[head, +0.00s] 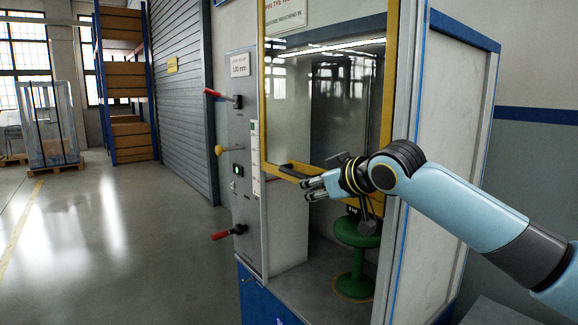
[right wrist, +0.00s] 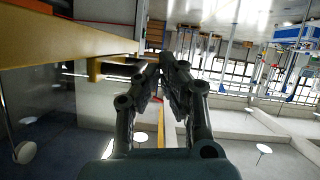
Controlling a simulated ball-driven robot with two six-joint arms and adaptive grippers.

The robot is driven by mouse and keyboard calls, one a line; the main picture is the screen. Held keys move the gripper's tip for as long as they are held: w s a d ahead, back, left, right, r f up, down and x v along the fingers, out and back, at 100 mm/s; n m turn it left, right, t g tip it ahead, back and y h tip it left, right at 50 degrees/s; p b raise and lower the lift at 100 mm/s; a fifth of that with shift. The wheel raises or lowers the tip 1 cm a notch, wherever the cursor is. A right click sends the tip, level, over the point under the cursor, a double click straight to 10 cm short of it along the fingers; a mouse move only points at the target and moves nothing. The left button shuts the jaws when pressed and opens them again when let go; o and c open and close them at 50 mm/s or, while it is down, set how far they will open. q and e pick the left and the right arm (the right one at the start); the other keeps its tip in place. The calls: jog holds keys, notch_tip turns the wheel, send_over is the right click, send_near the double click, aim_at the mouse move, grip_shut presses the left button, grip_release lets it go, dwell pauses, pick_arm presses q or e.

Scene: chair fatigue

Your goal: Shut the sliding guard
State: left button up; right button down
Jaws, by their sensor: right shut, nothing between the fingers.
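The sliding guard (head: 330,95) is a clear pane in a yellow frame on the front of the test cabinet. Its lower bar stands partway up, with an open gap beneath it. A dark handle (head: 298,170) sits on the lower bar. My right gripper (head: 308,189) is shut and empty, in front of the lower bar and close to the handle. I cannot tell whether it touches the bar. In the right wrist view the shut fingers (right wrist: 170,62) are beside the yellow frame (right wrist: 65,42). My left gripper is not in view.
A green round-topped stand (head: 357,232) is inside the cabinet below the guard. Red-handled levers (head: 222,234) and a yellow knob (head: 221,150) project from the grey side panel (head: 241,190). The floor at left is clear. Shelving (head: 124,75) and a wrapped pallet (head: 48,125) stand farther back.

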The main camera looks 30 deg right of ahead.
notch_tip(320, 180, up, 10)
jog(key=w+d+t, duration=0.2)
jog(key=w, duration=0.1)
send_over(288, 169)
jog(key=f, duration=0.2)
notch_tip(288, 169, down, 3)
jog(key=shift+p, duration=0.5)
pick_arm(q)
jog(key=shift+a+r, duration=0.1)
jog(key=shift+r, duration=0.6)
pick_arm(e)
jog(key=shift+f, duration=0.5)
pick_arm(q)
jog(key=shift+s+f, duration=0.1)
pick_arm(e)
jog(key=shift+s+d+f, duration=0.1)
